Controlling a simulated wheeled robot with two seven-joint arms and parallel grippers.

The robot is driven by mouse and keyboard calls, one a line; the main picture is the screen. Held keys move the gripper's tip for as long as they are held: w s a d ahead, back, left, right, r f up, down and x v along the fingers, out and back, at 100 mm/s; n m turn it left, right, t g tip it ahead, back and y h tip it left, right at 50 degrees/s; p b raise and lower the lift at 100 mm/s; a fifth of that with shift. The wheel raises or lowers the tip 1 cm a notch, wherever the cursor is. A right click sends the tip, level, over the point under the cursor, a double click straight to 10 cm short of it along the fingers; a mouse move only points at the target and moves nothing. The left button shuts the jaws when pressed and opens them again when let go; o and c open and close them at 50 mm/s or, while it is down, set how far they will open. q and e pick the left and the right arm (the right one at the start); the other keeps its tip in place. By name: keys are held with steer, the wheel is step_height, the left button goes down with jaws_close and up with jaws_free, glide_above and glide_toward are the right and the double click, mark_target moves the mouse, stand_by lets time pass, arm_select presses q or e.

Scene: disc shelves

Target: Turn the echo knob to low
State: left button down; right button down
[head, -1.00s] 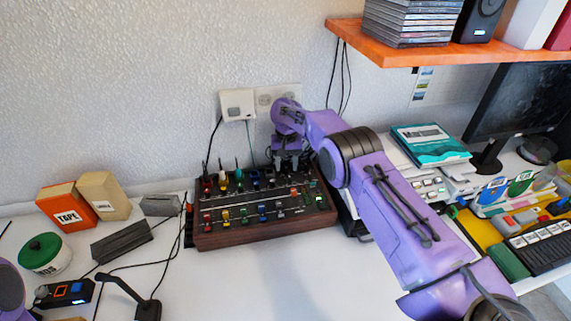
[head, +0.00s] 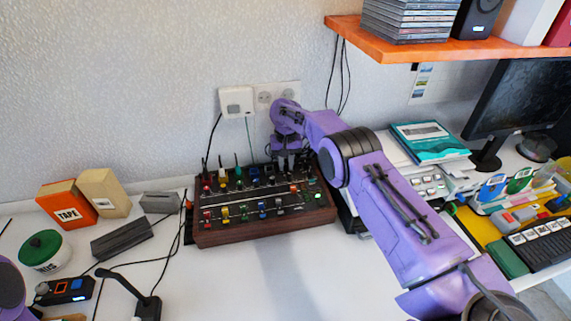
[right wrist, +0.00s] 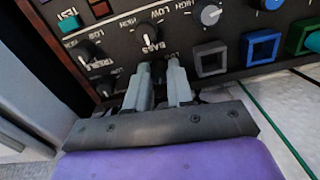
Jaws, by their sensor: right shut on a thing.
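The mixer box (head: 265,232), with a dark panel and brown wooden sides, stands on the white table against the wall. My right gripper (head: 289,168) points down at the panel's back right part. In the right wrist view the right gripper (right wrist: 165,72) is shut on a small knob, mostly hidden between its fingers; I cannot read its name. The bass knob (right wrist: 145,31) and treble knob (right wrist: 84,59), black with white pointers, sit close by. A grey knob (right wrist: 208,13) is farther right. LOW and HIGH marks are printed around the knobs. My left gripper is out of view.
Grey, blue and green square-framed sockets (right wrist: 263,47) line the panel edge beside the fingers. Cables run behind the box. A lamp-like black stand (head: 147,304) and grey blocks (head: 121,240) lie to the left. The table in front of the mixer is clear.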

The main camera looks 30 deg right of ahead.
steer(key=n+b, duration=0.1)
steer(key=n, duration=0.6)
steer(key=shift+n+b, duration=0.35)
steer(key=shift+n, duration=0.05)
stand_by(0.5)
steer(key=c, duration=1.1)
jaws_free()
steer(key=shift+o, duration=0.5)
steer(key=shift+r, duration=0.15)
steer(key=shift+d, duration=0.1)
